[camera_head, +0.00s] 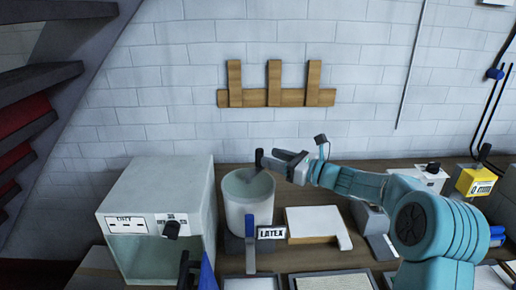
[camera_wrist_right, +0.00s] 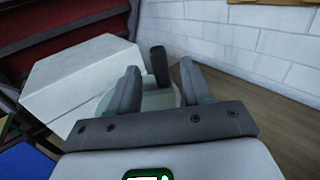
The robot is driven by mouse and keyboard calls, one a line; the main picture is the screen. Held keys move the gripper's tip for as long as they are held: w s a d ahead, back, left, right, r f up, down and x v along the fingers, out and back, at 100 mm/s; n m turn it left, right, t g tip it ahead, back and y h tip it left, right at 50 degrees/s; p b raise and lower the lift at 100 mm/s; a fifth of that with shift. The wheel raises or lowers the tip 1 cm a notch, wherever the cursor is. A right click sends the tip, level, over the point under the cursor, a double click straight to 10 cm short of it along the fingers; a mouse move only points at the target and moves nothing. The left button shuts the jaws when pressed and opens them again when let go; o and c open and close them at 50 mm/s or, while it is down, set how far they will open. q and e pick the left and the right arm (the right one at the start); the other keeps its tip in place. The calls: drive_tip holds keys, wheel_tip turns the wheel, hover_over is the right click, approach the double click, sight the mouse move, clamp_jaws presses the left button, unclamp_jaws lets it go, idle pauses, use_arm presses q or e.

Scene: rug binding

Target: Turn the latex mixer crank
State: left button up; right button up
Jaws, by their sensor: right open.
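The latex mixer is a pale tub (camera_head: 262,213) with a grey-green inside, standing on the bench behind a "LATEX" label (camera_head: 272,232). Its crank shows as a dark upright handle (camera_head: 259,158) above the tub. My right gripper (camera_head: 276,160) is at the tub's top right, its fingers pointing left toward the handle. In the right wrist view the fingers (camera_wrist_right: 158,80) are apart, and the dark handle (camera_wrist_right: 158,62) shows in line with the gap between them. I cannot tell whether either finger touches it. The tub (camera_wrist_right: 155,99) is partly hidden behind the fingers. My left gripper is not seen.
A grey box with a dark knob (camera_head: 171,229) stands left of the tub. A blue-handled tool (camera_head: 250,245) is in front of it. A white block (camera_head: 312,221) lies to its right. A yellow device (camera_head: 475,181) sits far right. A wooden rack (camera_head: 276,97) hangs above.

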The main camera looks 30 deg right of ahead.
sight(262, 153)
drive_tip(key=x, duration=0.3)
drive_tip(key=p+x, duration=0.1)
drive_tip(key=x, duration=0.1)
drive_tip(key=shift+a+r, duration=0.15)
drive_tip(key=shift+r, duration=0.1)
drive_tip(key=shift+w+f, duration=0.2)
drive_tip(key=shift+w, duration=0.15)
drive_tip(key=shift+s+r, duration=0.1)
drive_tip(key=shift+s, duration=0.15)
clamp_jaws()
